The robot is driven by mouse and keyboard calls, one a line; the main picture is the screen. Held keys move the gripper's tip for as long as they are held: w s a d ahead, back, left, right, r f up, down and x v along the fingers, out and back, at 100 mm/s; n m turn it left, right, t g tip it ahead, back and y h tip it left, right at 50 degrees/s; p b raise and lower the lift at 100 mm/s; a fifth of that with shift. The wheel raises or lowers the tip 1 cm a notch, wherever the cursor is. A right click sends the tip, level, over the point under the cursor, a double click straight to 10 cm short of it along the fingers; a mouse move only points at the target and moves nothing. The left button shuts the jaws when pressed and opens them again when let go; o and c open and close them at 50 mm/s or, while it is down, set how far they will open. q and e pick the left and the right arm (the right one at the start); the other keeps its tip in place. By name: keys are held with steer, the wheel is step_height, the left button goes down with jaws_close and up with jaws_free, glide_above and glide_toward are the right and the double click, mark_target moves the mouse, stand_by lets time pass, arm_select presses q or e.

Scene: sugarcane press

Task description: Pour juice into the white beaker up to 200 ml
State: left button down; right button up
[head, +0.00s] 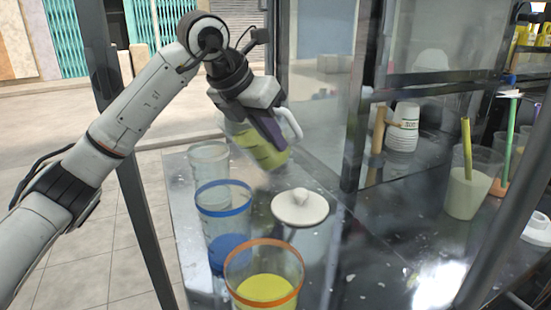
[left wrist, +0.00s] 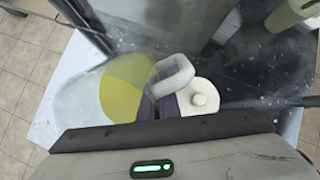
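My left gripper (head: 270,128) is shut on the handle (head: 291,122) of a clear pitcher (head: 262,150) holding yellow-green juice. The pitcher is raised at the back of the metal counter and leans left, towards the white beaker (head: 208,160). That beaker stands upright, looks clear and shows no juice that I can make out; no stream is visible. In the left wrist view the pitcher (left wrist: 107,92) and its white handle (left wrist: 174,74) show at the dark fingers (left wrist: 158,104); I cannot make out the white beaker there. My right gripper is not in view.
A blue-rimmed beaker (head: 223,211) with blue in its lower part and an orange-rimmed beaker (head: 264,270) with yellow juice stand in front. A white lid (head: 300,208) lies beside them. A glass panel and dark post (head: 361,95) stand right of the pitcher.

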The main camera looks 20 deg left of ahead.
arm_select(q)
steer(key=r+t+b, duration=0.1)
steer(key=b, duration=0.1)
steer(key=shift+s+r+b, duration=0.15)
steer(key=shift+r+b, duration=0.2)
steer(key=shift+r+t+h+b, duration=0.15)
steer(key=shift+t+h+b, duration=0.15)
steer(key=shift+t+b, duration=0.15)
steer(key=shift+s+a+r+t+b, duration=0.1)
steer(key=shift+r+t+b, duration=0.2)
steer(key=shift+b, duration=0.8)
steer(key=shift+r, duration=0.35)
steer(key=shift+p, duration=0.3)
